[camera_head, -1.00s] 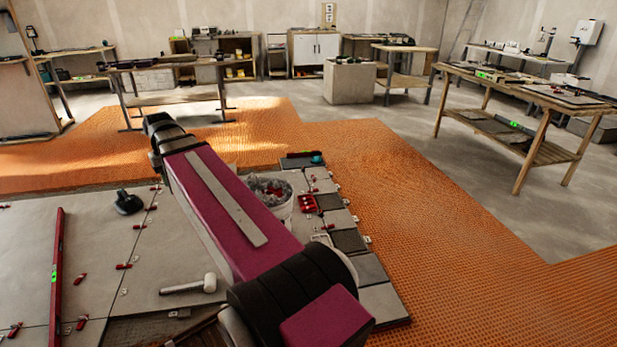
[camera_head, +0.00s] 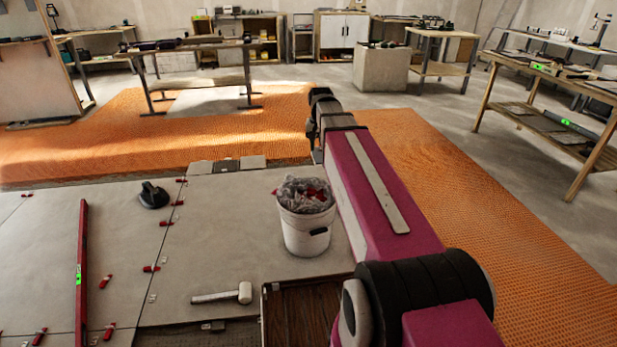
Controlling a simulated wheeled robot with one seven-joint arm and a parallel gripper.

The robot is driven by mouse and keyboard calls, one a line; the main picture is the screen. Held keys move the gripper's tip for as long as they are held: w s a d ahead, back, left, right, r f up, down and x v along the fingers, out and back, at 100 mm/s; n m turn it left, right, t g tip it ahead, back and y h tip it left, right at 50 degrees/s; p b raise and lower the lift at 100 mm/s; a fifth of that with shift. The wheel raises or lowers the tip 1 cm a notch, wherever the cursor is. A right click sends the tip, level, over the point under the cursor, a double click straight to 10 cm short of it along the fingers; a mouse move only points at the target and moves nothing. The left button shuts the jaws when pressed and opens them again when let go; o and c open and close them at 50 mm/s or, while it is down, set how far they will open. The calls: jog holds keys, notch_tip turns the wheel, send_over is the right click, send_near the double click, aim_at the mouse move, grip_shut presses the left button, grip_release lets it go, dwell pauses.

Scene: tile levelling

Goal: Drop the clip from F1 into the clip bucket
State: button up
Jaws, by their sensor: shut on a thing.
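A white bucket (camera_head: 305,232) stands upright on the grey tiles, just left of my magenta arm. It holds a grey crumpled liner or scrap with some red pieces. My arm reaches forward past the bucket's right side, and its dark far joint is beyond the bucket. My gripper is not visible; the arm hides it or it is beyond the far joint. The task's clip cannot be made out. Several red clips, such as one by the seam (camera_head: 151,268), sit along the tile joints at left.
A red level (camera_head: 82,265), a black suction cup (camera_head: 153,196) and a white mallet (camera_head: 222,295) lie on the tiles. A brown wooden box (camera_head: 300,318) is at the near front. Orange matting (camera_head: 470,210) surrounds the tiles. Workbenches stand at the back.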

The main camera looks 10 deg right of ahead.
jog(key=w+f+m, duration=0.8)
jog(key=w+f, duration=0.6)
jog(key=w, duration=0.1)
jog(key=shift+w+a+f+m, duration=0.2)
jog(key=shift+w+f+m, duration=1.2)
jog(key=shift+f, duration=2.5)
jog(key=shift+w+a+f+m, duration=0.15)
jog(key=shift+w+f+m, duration=1.25)
jog(key=shift+f, duration=2.5)
jog(key=shift+w+a+f+m, duration=0.2)
jog(key=shift+w+f+m, duration=0.6)
jog(key=shift+w+f, duration=2.15)
jog(key=shift+s+f, duration=0.95)
jog(key=shift+s, duration=0.05)
jog(key=o, duration=1)
notch_tip(320, 180, up, 11)
jog(key=shift+f, duration=0.1)
